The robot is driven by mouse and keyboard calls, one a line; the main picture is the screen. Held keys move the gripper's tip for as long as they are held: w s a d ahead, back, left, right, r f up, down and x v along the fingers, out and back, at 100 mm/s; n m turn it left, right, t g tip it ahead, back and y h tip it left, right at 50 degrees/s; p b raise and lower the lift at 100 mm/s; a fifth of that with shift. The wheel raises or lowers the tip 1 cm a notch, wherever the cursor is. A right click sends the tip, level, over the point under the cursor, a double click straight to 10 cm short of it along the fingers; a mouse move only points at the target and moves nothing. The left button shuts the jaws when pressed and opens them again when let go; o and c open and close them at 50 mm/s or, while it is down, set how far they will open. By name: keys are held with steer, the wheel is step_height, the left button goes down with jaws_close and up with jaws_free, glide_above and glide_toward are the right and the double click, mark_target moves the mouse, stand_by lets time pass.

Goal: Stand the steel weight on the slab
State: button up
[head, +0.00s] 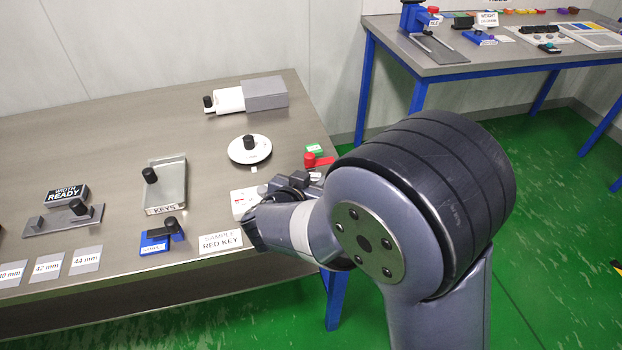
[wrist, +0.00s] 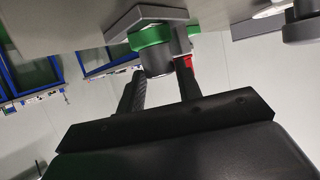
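My gripper (wrist: 157,75) is in the wrist view, where the table appears at the top, upside down. Its two dark fingers are apart. A short grey cylinder (wrist: 156,62) shows between and beyond the fingertips; it may be the steel weight. I cannot tell whether a finger touches it. A green round part (wrist: 150,36) and a grey plate (wrist: 160,15), possibly the slab, lie behind it. A red piece (wrist: 183,62) shows by the right finger. In the head view my gripper (head: 285,183) is low over the table's right edge, partly hidden by my arm.
A red piece (head: 312,160) and a green block (head: 314,149) lie close to my gripper. A white disc with a black knob (head: 250,150), a KEYS tray (head: 168,185) and a blue stand (head: 157,243) are nearby. The table's back left is clear.

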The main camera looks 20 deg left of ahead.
steer(key=o, duration=0.4)
steer(key=shift+s+a+r, duration=0.1)
steer(key=shift+s+r, duration=0.15)
steer(key=shift+r, duration=0.05)
steer(key=d+p+v, duration=0.1)
steer(key=v, duration=1)
steer(key=shift+s+a+p, duration=0.25)
steer(key=shift+a+p, duration=0.15)
